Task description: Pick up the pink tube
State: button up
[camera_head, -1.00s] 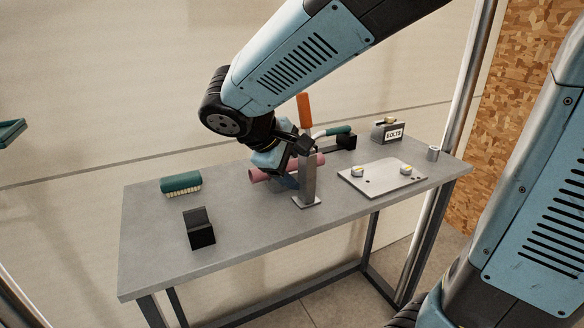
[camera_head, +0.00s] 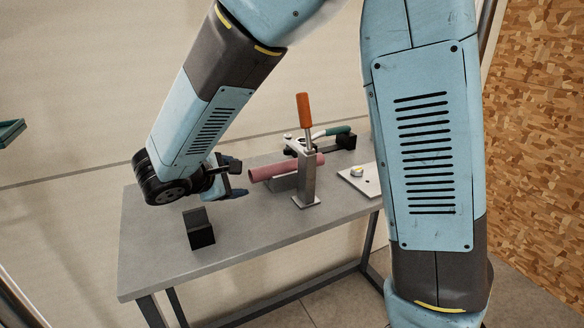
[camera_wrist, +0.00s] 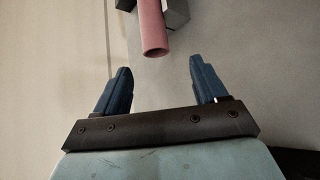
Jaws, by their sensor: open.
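The pink tube (camera_head: 265,172) lies roughly level on a grey block support (camera_head: 283,183) on the table. A metal clamp post (camera_head: 308,183) with an orange handle hides part of it near its right end. In the wrist view the tube (camera_wrist: 152,28) points its open near end toward me, with a grey block (camera_wrist: 176,14) beside it. My gripper (camera_head: 238,179) is open and empty, just left of the tube's left end. In the wrist view the tube's end lies ahead of my open fingers (camera_wrist: 159,66), roughly centred between them and apart from both.
A black angled block (camera_head: 199,229) stands at the table's front left. A green-handled tool (camera_head: 331,131) lies behind the clamp. A light plate (camera_head: 362,178) is partly hidden by my arm. The grey table (camera_head: 250,236) is clear in front of the tube.

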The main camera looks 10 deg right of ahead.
aim_at(251, 175)
jog(key=shift+x, duration=1.5)
jog(key=shift+r+x, duration=0.15)
jog(key=shift+x, duration=1.15)
jog(key=shift+r+x, duration=0.2)
jog(key=shift+x, duration=1.1)
jog(key=shift+w, duration=0.2)
jog(key=shift+c, duration=0.2)
jog(key=c, duration=1.2)
